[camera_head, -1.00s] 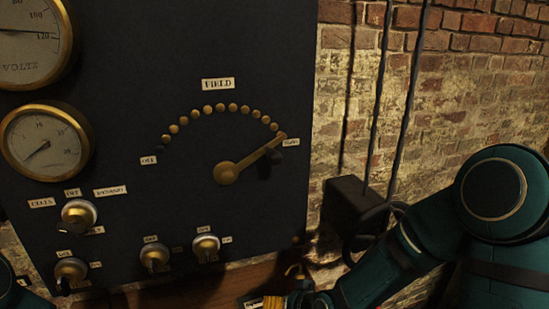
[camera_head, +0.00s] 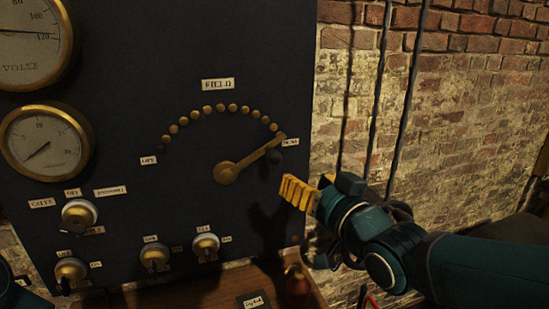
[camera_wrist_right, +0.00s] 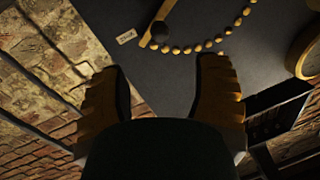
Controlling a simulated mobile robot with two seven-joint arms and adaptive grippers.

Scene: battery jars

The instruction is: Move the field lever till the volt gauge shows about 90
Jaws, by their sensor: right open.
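The brass field lever (camera_head: 250,160) is on the dark panel and points up and right, its tip at the last stud on the right end of the arc. Its dark knob (camera_head: 275,157) hangs near the tip. The volt gauge (camera_head: 30,40) is cut off at the top left; its needle lies close to the 120 mark. My right gripper (camera_head: 295,192) is right of and below the knob, apart from it. In the right wrist view its two yellow fingers (camera_wrist_right: 160,90) are spread and empty, with the knob (camera_wrist_right: 160,31) beyond them. Only a sliver of my left arm shows.
A second gauge (camera_head: 46,142) sits below the volt gauge. Several knob switches, such as one at lower centre (camera_head: 205,246), are on the lower panel. A wooden ledge (camera_head: 215,286) runs beneath. Cables run down the brick wall (camera_head: 460,110) at right.

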